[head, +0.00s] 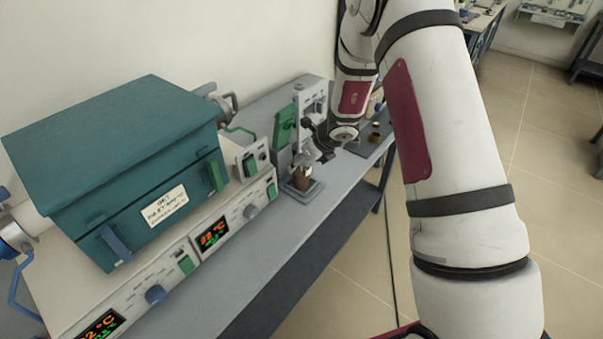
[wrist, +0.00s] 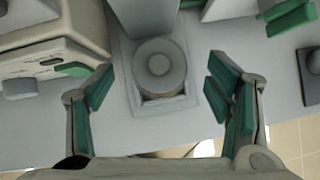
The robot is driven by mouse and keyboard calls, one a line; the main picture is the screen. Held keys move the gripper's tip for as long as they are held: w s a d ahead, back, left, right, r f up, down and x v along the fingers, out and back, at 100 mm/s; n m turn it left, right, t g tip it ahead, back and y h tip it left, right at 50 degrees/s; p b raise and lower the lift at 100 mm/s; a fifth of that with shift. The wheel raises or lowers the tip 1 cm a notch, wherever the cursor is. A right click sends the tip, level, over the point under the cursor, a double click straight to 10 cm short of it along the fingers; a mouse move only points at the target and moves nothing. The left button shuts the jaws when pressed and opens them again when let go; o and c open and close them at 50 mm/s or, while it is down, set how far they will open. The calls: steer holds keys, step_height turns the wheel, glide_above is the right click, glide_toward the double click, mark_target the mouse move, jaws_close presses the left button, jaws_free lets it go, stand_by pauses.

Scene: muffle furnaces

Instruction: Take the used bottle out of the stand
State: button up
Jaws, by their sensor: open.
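The used bottle (head: 301,179) is small and brown and stands in a grey stand (head: 316,188) on the bench, beside the teal furnace. In the wrist view the bottle (wrist: 159,65) shows from above as a round grey top, set in the square recess of the stand (wrist: 188,113). My gripper (head: 313,152) is just above the stand in the head view and partly hides the bottle's top. In the wrist view my gripper (wrist: 160,84) is open, with one green-padded finger on each side of the bottle.
A teal muffle furnace (head: 140,150) on a lit control base fills the left. A tall light instrument with a green panel (head: 285,128) stands behind the stand. Another brown bottle (head: 375,132) is farther along the bench (head: 300,225). Bare bench lies in front of the stand.

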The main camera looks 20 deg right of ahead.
steer(key=shift+x, duration=1.35)
steer(key=c, duration=1.5)
steer(key=shift+r, duration=0.15)
